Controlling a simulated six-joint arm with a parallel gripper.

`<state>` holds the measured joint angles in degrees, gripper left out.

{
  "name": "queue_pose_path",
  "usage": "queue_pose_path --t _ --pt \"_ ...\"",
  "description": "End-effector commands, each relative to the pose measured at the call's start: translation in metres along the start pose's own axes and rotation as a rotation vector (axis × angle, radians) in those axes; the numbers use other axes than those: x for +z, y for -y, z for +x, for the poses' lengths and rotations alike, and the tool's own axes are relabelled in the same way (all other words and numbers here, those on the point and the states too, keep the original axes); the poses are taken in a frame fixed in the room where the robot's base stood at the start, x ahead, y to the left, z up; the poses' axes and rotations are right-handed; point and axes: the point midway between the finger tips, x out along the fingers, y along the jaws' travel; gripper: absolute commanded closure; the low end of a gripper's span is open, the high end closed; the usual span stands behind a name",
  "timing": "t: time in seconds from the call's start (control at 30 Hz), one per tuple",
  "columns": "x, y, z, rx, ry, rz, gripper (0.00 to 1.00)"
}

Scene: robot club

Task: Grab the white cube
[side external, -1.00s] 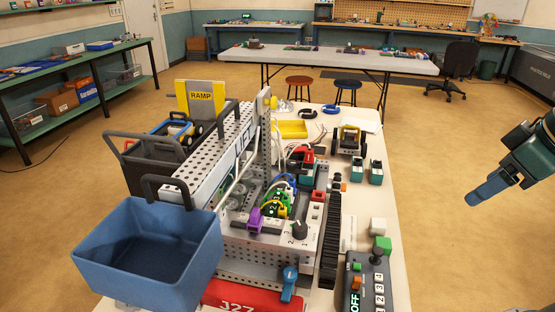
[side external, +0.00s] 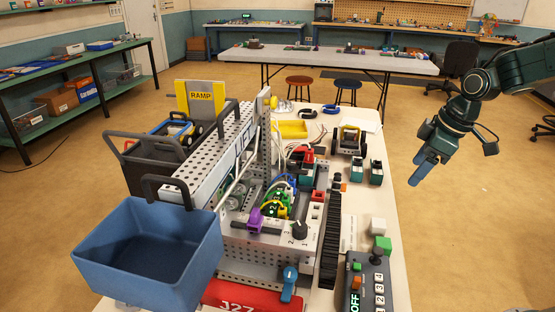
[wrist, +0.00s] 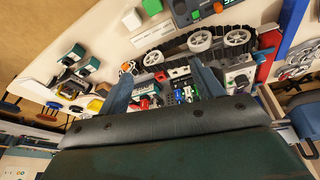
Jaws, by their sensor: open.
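The white cube (side external: 378,224) sits on the white table near its right edge, just behind a green cube (side external: 383,243). In the wrist view the white cube (wrist: 131,20) is at the upper left, beside the green cube (wrist: 152,6). My gripper (side external: 418,172) is open and empty, with blue fingers. It hangs in the air near the table's right edge, above and apart from the white cube. In the wrist view the fingers (wrist: 162,72) are spread, and the white cube lies beyond and left of them.
A control box (side external: 365,285) with a joystick stands in front of the cubes. The perforated metal lift (side external: 260,240) and a black track (side external: 331,240) stand to their left. Small wheeled robots (side external: 349,140) are farther back. A blue bin (side external: 150,250) is at the front left.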

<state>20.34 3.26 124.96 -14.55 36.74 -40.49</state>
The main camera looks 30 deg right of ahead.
Motion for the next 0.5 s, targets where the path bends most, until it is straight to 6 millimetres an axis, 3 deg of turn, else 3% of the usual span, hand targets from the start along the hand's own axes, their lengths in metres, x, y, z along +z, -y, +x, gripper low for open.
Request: queue_pose_path --t 0.5 --pt "0.021 -0.075 0.103 -0.115 -0.036 -0.175 0.34"
